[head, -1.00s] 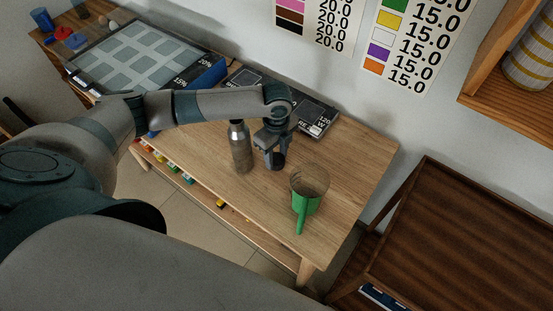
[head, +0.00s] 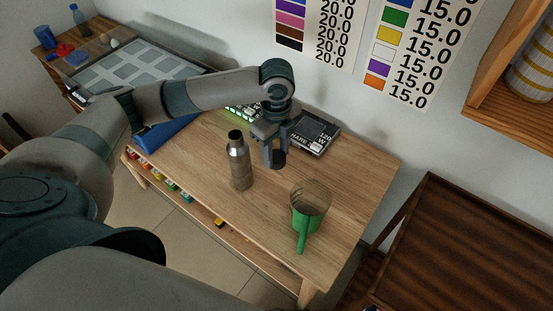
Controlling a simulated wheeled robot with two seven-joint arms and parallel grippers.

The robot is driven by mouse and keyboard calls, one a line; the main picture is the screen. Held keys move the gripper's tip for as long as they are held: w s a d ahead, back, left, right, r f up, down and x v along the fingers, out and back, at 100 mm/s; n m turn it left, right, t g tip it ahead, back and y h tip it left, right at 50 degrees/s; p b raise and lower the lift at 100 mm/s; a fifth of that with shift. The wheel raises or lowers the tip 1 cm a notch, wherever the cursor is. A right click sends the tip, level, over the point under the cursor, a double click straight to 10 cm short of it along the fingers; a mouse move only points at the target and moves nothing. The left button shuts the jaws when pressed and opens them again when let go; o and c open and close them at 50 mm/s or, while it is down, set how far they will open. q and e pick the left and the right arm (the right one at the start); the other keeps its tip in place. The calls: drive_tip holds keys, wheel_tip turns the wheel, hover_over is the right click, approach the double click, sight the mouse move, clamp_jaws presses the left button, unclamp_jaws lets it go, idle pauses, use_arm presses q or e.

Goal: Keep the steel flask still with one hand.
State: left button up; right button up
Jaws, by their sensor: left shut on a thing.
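The steel flask (head: 240,168) stands upright on the wooden table, with a dark top. My left gripper (head: 277,158) is right of and a little behind the flask in the head view, apart from it. It is shut on a small dark round thing, partly hidden by the fingers; I cannot tell exactly what it is. No gripper touches the flask. My right gripper is not in view.
A green jug (head: 308,217) with a clear upper part stands at the table's front right. A dark boxed item (head: 316,136) lies at the back, behind the gripper. A blue box (head: 168,134) is at the left. Table (head: 345,180) is bare at right.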

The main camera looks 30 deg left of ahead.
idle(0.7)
use_arm(q)
drive_tip(key=n, duration=0.2)
drive_tip(key=d+n, duration=0.1)
drive_tip(key=n, duration=0.2)
drive_tip(key=shift+s+d+f+n+b, duration=0.1)
drive_tip(key=shift+d+f+n+b, duration=0.1)
drive_tip(key=shift+f+n+b, duration=0.1)
drive_tip(key=d+n, duration=0.1)
drive_tip(key=n, duration=0.4)
drive_tip(key=d+f+n+b, duration=0.1)
drive_tip(key=n, duration=0.4)
drive_tip(key=d+n, duration=0.1)
drive_tip(key=n, duration=0.4)
drive_tip(key=shift+s+d+f+n, duration=0.15)
drive_tip(key=shift+s+d+n, duration=0.15)
drive_tip(key=shift+s, duration=0.1)
